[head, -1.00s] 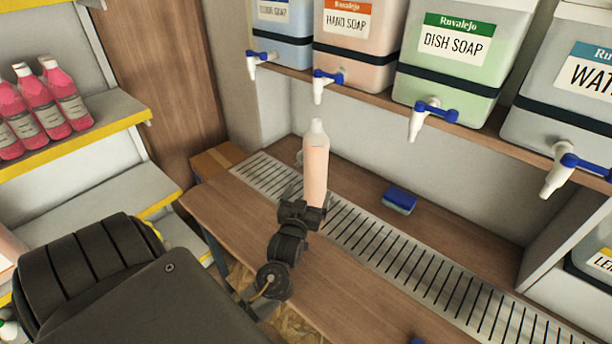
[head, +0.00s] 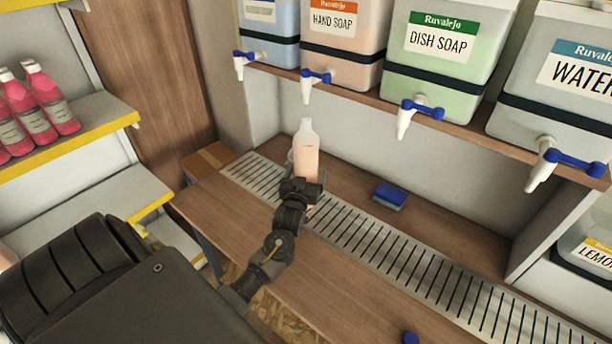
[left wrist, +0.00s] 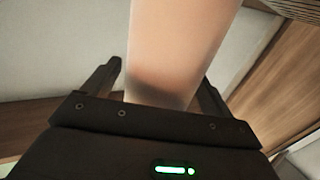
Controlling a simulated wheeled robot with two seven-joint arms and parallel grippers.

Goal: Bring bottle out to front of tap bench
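A clear bottle of peach liquid (head: 306,160) stands upright at the back of the wooden tap bench (head: 235,222), on or beside its slotted metal drain strip. My left gripper (head: 301,190) is at the bottle's near side and hides its lower part. In the left wrist view the bottle (left wrist: 180,45) fills the space between the two fingers (left wrist: 160,75). A small gap shows beside the left-hand finger, so the gripper looks open around the bottle. Contact on the other side cannot be made out. My right gripper is out of view.
Drums with taps line the shelf above, including hand soap (head: 345,50), dish soap (head: 440,70) and water (head: 560,95). A blue sponge (head: 390,196) lies right of the bottle. Pink bottles (head: 45,100) stand on the left shelf. The bench front is mostly clear.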

